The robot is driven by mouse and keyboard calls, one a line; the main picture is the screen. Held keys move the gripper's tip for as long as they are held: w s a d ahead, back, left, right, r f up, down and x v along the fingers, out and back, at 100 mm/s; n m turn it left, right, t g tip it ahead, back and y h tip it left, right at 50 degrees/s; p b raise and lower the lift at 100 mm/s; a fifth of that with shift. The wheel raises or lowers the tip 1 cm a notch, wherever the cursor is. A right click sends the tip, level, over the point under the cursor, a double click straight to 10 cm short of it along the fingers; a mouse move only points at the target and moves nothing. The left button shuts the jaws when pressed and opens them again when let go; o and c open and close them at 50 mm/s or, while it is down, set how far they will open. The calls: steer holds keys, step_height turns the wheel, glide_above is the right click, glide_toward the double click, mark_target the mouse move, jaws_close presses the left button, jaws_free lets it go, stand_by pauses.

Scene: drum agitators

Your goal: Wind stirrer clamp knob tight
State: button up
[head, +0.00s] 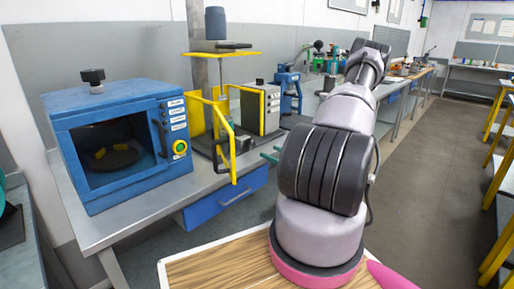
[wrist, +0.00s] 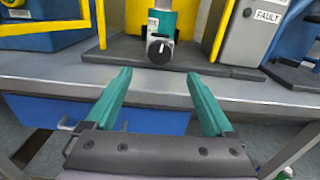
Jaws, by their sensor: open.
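In the wrist view, a dark round knob with a pale mark on its face (wrist: 159,50) sits on the front of a teal clamp body (wrist: 161,24) above a dark base plate. I cannot make the knob out in the head view. My gripper (wrist: 158,76) is open and empty. Its two teal fingers point toward the knob, one to each side of it in the picture, with the tips apart from it.
A blue oven (head: 125,150) stands on the bench left of the yellow frame. A grey control box (head: 262,108) stands to its right, marked FAULT in the wrist view (wrist: 252,35). A blue drawer (head: 226,200) hangs under the bench edge. Open floor (head: 425,150) lies at right.

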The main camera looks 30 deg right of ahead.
mark_target(252, 144)
steer(key=x, duration=1)
steer(key=shift+w+a+f, duration=0.1)
steer(key=shift+w, duration=0.15)
steer(key=c, duration=1.4)
